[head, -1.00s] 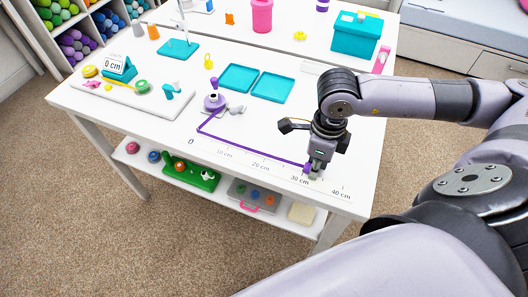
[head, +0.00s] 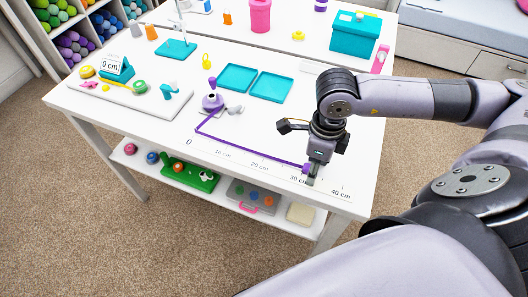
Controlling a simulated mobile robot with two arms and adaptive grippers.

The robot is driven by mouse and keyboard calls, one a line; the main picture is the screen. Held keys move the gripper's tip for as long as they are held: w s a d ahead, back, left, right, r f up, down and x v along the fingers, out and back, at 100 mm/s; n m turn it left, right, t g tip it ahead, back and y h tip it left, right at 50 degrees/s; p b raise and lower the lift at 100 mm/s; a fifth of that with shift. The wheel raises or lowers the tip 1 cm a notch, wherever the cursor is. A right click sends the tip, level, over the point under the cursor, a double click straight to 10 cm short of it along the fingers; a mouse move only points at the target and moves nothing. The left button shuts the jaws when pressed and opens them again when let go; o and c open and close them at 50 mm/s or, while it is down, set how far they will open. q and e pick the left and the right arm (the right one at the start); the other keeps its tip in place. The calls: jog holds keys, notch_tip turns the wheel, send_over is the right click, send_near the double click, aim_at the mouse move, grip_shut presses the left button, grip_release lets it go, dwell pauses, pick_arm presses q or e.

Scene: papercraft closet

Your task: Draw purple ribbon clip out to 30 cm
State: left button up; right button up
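The purple ribbon (head: 250,149) runs from the purple spool (head: 212,102) down to the 0 mark, bends there and lies along the printed scale (head: 259,167). Its purple clip (head: 306,167) is at the ribbon's end, beside the 30 cm mark. My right gripper (head: 311,179) points down at the clip, with its fingertips low over the table. The fingers partly overlap the clip, and I cannot tell whether they grip it. My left gripper is not in view.
Two teal trays (head: 271,87) lie behind the scale. A white board (head: 132,95) at the left carries a teal "0 cm" display (head: 117,68) and small items. A teal box (head: 354,35) stands at the back right. The table's front edge is close to the scale.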

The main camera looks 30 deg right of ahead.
jog(key=shift+r, duration=0.1)
notch_tip(320, 180, up, 12)
dwell(0.5)
